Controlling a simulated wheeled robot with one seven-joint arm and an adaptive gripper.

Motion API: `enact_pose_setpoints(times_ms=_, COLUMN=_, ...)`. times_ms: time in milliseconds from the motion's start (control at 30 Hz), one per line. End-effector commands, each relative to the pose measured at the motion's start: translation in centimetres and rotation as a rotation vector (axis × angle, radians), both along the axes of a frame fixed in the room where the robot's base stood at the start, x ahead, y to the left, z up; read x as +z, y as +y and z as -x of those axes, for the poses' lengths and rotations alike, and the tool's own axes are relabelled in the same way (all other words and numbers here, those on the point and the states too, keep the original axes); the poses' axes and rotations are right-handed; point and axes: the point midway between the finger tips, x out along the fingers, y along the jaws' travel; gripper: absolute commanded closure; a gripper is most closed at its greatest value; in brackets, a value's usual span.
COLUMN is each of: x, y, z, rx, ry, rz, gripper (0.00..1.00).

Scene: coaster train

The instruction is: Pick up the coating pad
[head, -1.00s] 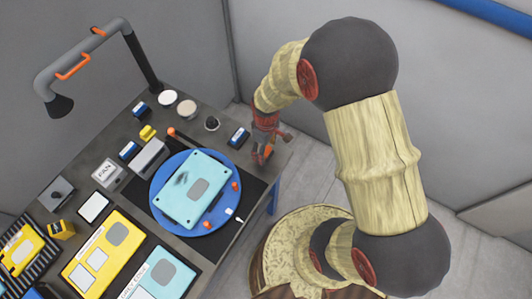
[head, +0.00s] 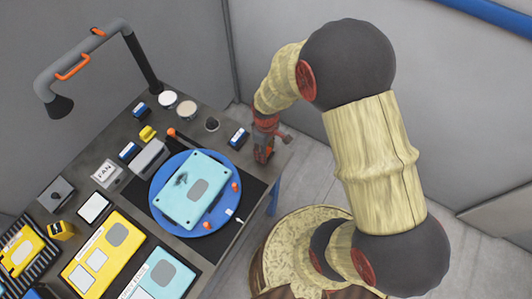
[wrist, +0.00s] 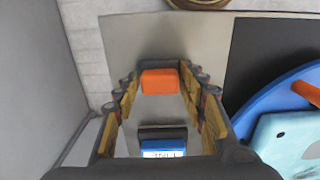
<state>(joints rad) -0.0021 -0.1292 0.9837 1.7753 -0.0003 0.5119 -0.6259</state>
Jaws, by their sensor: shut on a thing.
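An orange block (wrist: 160,82), which looks like the coating pad, sits between the fingertips of my gripper (wrist: 160,80) in the wrist view. The fingers stand well apart, one on each side of it, and are shut on it. In the head view my gripper (head: 262,155) is at the table's right edge, to the right of the blue round plate; the block is hard to make out there. Whether it touches the table is not clear.
A blue block with a white label (head: 238,137) lies close beside my gripper; it also shows in the wrist view (wrist: 163,145). A light-blue case (head: 190,208) rests on the blue round plate (head: 165,218).

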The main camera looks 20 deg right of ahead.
Motion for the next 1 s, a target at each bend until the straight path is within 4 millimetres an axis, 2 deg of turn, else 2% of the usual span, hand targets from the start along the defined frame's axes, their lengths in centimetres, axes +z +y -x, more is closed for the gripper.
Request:
enact_pose_setpoints(times_ms=167, x=0.0, y=0.0, z=0.0, rx=0.0, ry=0.0, rz=0.0, gripper=0.88)
enact_pose_setpoints(times_ms=567, x=0.8, y=0.0, z=-0.1, rx=0.0, ry=-0.002, rz=0.0, gripper=0.88)
enact_pose_setpoints(times_ms=767, x=3.5, y=0.0, z=-0.1, rx=0.0, ry=-0.004, rz=0.0, gripper=0.88)
enact_pose_setpoints(times_ms=1000, x=8.8, y=-0.5, z=4.3, rx=0.0, ry=-0.006, rz=-0.001, gripper=0.88)
